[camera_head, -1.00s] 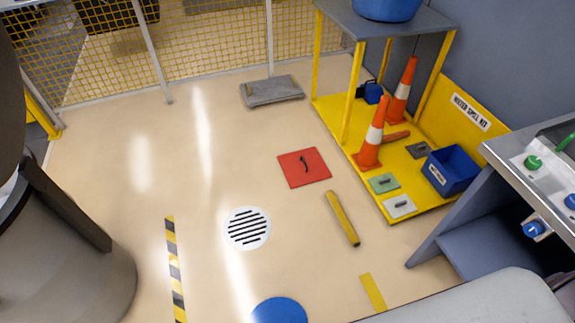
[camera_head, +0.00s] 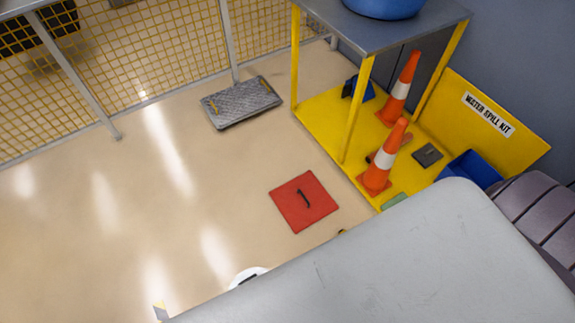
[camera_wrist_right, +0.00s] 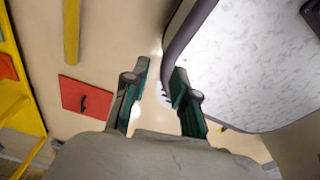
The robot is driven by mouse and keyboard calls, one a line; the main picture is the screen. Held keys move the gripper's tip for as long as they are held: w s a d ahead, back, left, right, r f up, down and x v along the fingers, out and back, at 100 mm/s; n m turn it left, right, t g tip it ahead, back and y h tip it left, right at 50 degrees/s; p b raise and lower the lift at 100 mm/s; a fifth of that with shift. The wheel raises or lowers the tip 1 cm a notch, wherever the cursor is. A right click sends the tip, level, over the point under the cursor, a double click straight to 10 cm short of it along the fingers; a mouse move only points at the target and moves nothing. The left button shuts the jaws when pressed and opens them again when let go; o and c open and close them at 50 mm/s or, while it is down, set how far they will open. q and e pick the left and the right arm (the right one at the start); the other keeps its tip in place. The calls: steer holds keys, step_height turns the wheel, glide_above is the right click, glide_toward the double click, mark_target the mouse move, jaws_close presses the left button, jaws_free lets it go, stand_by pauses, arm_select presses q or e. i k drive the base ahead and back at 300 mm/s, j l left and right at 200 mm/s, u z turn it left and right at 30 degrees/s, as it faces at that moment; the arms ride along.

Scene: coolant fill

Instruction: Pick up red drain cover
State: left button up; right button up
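The red drain cover (camera_head: 304,203) is a flat square plate with a small dark handle on top. It lies on the beige floor, left of the yellow platform. It also shows at the left of the right wrist view (camera_wrist_right: 86,97). My right gripper (camera_wrist_right: 160,72) is open, with its two green-padded fingers apart and nothing between them. In the right wrist view the cover lies to the left of the fingers, apart from them. My left gripper is in neither current view.
A yellow spill-kit platform (camera_head: 326,118) with orange cones (camera_head: 384,160) and a blue bin (camera_head: 470,168) stands right of the cover. A grey metal step (camera_head: 241,103) lies near the mesh fence (camera_head: 170,45). The floor left of the cover is clear. A white drain grate (camera_head: 247,275) is partly hidden.

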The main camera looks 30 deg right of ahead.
mark_target(303, 201)
steer(key=i, duration=2.3)
steer(key=i+z, duration=0.2)
steer(key=z, duration=0.2)
steer(key=i+j+z, duration=0.1)
steer(key=z, duration=0.3)
steer(key=i+j+z, duration=0.15)
steer(key=z, duration=0.25)
steer(key=i+j+z, duration=0.2)
steer(key=z, duration=0.2)
steer(key=i, duration=0.05)
